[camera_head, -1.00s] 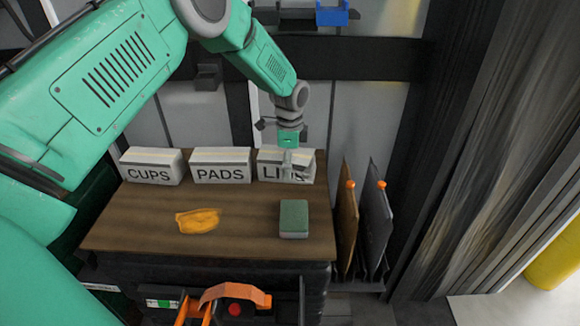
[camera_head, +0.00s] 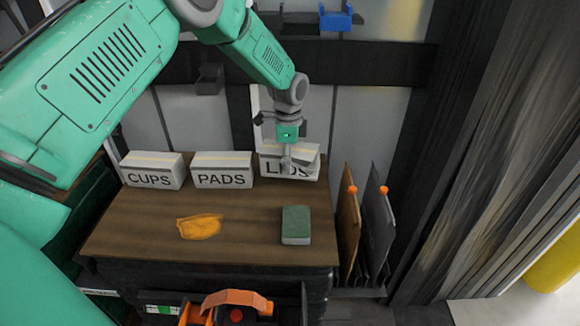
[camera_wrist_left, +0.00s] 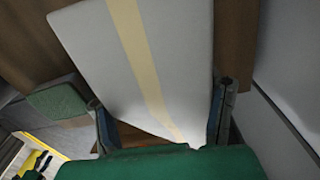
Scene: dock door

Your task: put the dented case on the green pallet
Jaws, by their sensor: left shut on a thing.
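A white case lettered LIDS (camera_head: 272,167) is at the right end of a row at the back of the brown bench top. My left gripper (camera_head: 290,160) comes down from above and is shut on this case, covering part of its front. Its top right looks uneven, perhaps dented. In the left wrist view the case (camera_wrist_left: 180,75) fills the space between the two fingers (camera_wrist_left: 165,125), with a tan tape stripe along it. My right gripper is out of sight. I cannot make out a green pallet.
White cases lettered CUPS (camera_head: 150,179) and PADS (camera_head: 222,179) stand left of the LIDS case.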

